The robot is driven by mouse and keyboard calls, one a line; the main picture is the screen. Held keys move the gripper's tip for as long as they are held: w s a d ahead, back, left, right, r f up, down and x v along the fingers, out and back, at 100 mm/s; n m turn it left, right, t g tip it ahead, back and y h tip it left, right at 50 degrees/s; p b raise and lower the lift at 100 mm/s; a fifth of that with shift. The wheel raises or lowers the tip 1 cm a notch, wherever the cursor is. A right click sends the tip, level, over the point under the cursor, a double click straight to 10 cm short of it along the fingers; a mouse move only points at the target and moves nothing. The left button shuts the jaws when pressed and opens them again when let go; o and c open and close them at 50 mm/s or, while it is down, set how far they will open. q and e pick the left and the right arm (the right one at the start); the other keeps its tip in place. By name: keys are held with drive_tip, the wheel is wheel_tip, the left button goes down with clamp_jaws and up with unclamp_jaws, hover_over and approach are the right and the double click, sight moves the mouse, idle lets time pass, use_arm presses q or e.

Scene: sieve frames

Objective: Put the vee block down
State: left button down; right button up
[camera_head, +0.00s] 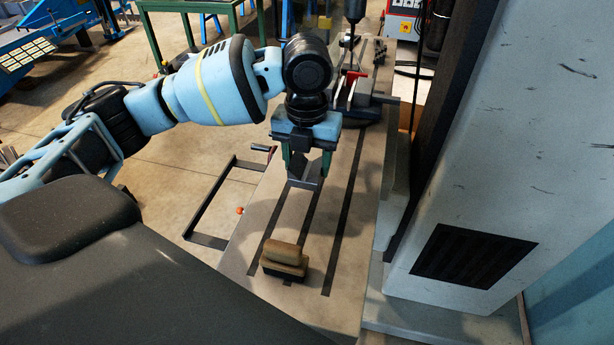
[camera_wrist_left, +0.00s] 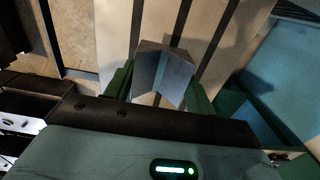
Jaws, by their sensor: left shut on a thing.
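My left gripper (camera_head: 307,165) is above the slotted grey machine table (camera_head: 263,217), pointing down. It is shut on the vee block (camera_head: 306,172), a grey metal block between its green fingers. In the left wrist view the vee block (camera_wrist_left: 165,72) shows its V-shaped groove between the fingers, with the dark table slots behind it. I cannot tell for sure whether the block touches the table. My right gripper is not in view.
A brush-like block with a tan top (camera_head: 285,254) lies on the near part of the table. A vise with a red part (camera_head: 355,80) stands behind the gripper, under a dark spindle (camera_head: 354,10). A large grey machine column (camera_head: 500,130) rises at the right. The table between block and brush is clear.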

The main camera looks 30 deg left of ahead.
sight(307, 170)
use_arm(q)
drive_tip(key=shift+f, duration=2.2)
drive_tip(key=shift+f, duration=0.15)
drive_tip(key=c, duration=0.5)
unclamp_jaws()
drive_tip(key=shift+f, duration=0.1)
wheel_tip(307, 170, up, 12)
drive_tip(key=shift+r+p, duration=0.15)
drive_tip(key=shift+p, duration=0.15)
